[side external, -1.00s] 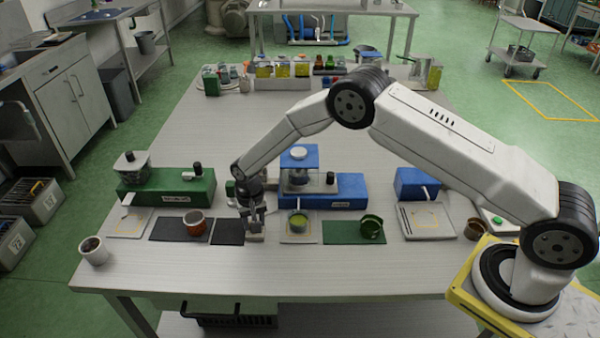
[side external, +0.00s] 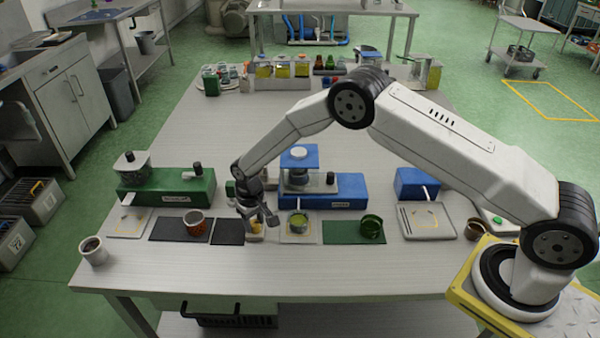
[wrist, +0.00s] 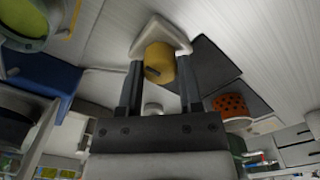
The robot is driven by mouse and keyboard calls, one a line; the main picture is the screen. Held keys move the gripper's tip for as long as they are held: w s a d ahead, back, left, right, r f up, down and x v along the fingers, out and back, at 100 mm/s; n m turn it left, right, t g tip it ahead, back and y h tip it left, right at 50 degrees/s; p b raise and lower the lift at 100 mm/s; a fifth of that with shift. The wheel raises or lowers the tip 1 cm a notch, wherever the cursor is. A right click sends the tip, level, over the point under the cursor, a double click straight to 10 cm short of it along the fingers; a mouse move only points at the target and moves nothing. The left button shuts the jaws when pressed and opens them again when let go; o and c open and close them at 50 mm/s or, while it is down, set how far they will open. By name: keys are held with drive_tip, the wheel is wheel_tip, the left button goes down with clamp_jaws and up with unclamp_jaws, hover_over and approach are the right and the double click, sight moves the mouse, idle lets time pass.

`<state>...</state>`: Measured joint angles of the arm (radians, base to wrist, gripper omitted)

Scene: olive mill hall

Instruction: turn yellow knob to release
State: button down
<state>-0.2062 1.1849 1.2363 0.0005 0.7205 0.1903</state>
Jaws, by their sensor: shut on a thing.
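The yellow knob (wrist: 159,62) is a short cylinder with a dark mark on its face, on a pale rounded base (wrist: 160,30). In the wrist view it sits between the two dark fingers of my gripper (wrist: 160,72), which is shut on it. In the side external view the knob (side external: 256,226) shows only as a small yellow patch, partly hidden by my gripper (side external: 258,220). Its pale base (side external: 255,238) stands on the table, just right of a dark mat.
A green-filled cup (side external: 298,221) stands close to the right. A blue machine (side external: 335,190) and a green machine (side external: 165,190) stand behind. The table front (side external: 330,270) is clear.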

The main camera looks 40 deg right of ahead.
sight(254, 222)
drive_tip(key=shift+c, duration=1.3)
unclamp_jaws()
drive_tip(key=shift+r, duration=0.1)
drive_tip(key=shift+r, duration=3.8)
